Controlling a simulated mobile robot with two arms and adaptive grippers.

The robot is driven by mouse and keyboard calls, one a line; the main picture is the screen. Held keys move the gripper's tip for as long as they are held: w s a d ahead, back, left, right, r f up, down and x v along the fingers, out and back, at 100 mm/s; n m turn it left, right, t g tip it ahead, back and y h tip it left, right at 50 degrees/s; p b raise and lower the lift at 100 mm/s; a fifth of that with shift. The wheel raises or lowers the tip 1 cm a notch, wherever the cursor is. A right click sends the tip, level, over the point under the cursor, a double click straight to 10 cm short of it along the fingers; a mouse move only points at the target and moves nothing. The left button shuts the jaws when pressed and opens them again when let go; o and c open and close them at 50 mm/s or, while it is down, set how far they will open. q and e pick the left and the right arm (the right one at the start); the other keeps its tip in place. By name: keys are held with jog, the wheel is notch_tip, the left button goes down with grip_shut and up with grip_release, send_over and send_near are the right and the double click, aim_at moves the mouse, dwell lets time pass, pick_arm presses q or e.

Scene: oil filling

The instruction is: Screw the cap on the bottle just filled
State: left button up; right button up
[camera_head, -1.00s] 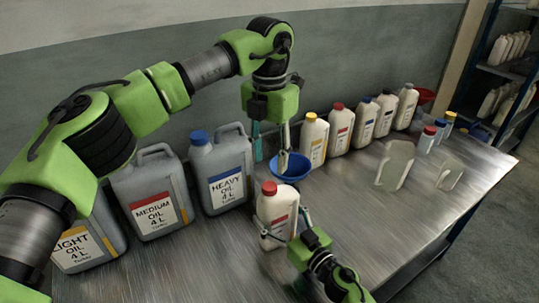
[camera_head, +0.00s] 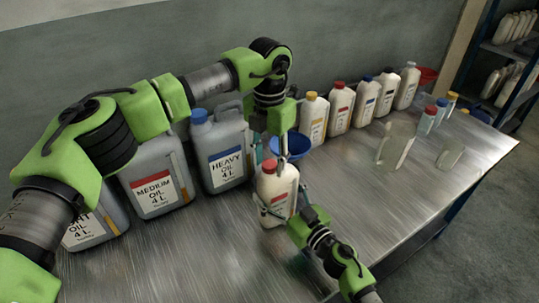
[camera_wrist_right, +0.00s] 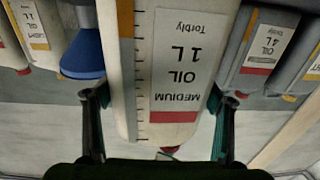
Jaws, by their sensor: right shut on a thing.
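The white bottle (camera_head: 272,208) with a red-striped label stands on the metal table at centre front. The right wrist view shows it upside down, labelled MEDIUM OIL 1 L (camera_wrist_right: 180,70). A red cap (camera_head: 268,165) sits at its mouth; how tight it is cannot be seen. My right gripper (camera_head: 278,203) is shut on the bottle's body from the front right, one finger on each side. My left gripper (camera_head: 272,150) points down just above and behind the cap. Its fingers look apart, with nothing visible between them.
A blue funnel (camera_head: 294,146) stands just behind the bottle. Large grey oil cans, including HEAVY OIL (camera_head: 222,150) and MEDIUM OIL (camera_head: 152,190), line the left. Several white bottles (camera_head: 339,108) stand at the back right. Clear containers (camera_head: 395,146) stand on the right. The front table is clear.

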pick_arm(q)
grip_shut()
jog(key=shift+o, duration=0.6)
grip_release()
notch_tip(320, 180, up, 12)
pick_arm(e)
jog(key=o, duration=2.3)
